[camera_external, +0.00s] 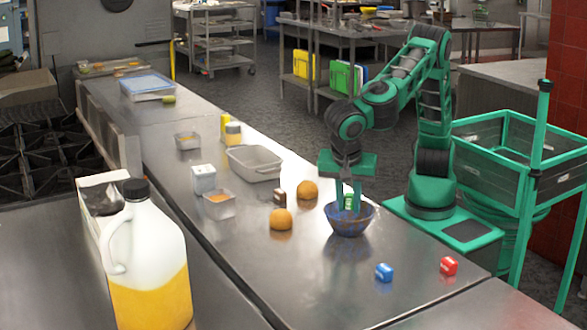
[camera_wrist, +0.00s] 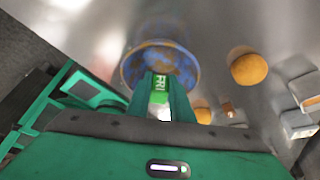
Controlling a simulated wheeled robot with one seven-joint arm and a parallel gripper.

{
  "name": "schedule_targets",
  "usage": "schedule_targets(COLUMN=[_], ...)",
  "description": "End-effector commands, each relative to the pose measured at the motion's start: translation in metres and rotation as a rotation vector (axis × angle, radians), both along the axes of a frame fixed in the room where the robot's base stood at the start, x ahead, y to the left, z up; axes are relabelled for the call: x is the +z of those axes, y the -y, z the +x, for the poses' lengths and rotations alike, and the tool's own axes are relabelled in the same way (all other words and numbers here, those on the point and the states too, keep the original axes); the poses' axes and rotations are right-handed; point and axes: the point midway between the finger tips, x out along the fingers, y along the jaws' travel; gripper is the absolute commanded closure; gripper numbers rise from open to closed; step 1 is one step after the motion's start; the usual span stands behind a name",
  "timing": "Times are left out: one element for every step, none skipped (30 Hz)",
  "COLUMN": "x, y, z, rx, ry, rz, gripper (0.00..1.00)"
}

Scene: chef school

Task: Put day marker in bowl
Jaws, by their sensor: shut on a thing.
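My gripper (camera_external: 348,207) is shut on a green and white day marker (camera_external: 348,201). In the wrist view, the marker (camera_wrist: 161,88) shows the letters "FRI" between my fingers. The blue patterned bowl (camera_external: 349,223) stands on the steel counter directly below my gripper. In the wrist view, the bowl (camera_wrist: 132,70) lies just beyond my fingertips, with the marker over its near part. The marker appears at or just above the bowl's rim; its exact height is unclear. Other day markers lie on the counter: a blue one (camera_external: 384,272), a red one (camera_external: 448,266) and a brown one (camera_external: 280,197).
Two orange round fruits (camera_external: 281,219) (camera_external: 307,190) sit left of the bowl. Beyond them are a clear container (camera_external: 218,206), a white box (camera_external: 203,178) and a grey tray (camera_external: 254,163). A large jug (camera_external: 147,262) stands at the front left. The counter right of the bowl is mostly clear.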

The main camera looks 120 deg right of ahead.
Motion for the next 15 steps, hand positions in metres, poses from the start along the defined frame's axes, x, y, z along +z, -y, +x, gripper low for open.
schedule_targets(x=[-0.005,-0.008,-0.011,-0.013,-0.016,-0.018,-0.02,-0.021,-0.023,-0.024,-0.025,-0.026,-0.026,-0.026,-0.027], y=[0.001,0.001,0.001,0.001,0.001,0.001,0.001,0.001,0.001,0.001,0.0,0.0,0.0,0.0,0.0], z=[0.0,0.0,0.0,0.0,0.0,0.0,0.0,0.0,0.0,0.0,0.0,0.0,0.0,0.0,0.0], rx=[-0.001,0.0,0.0,-0.001,-0.001,-0.001,-0.001,-0.001,-0.001,0.0,0.0,0.0,0.0,0.0,0.0], ry=[0.0,-0.001,-0.002,-0.002,-0.001,0.0,0.0,0.0,0.0,-0.001,-0.001,-0.001,0.0,0.0,0.0], rz=[-0.001,-0.001,-0.001,-0.001,-0.002,-0.001,-0.002,-0.001,-0.001,-0.001,-0.001,-0.001,0.0,0.0,0.0], gripper=[1.0,1.0,1.0,1.0,1.0,1.0,1.0,1.0,1.0,1.0,1.0,1.0,1.0,1.0,1.0])
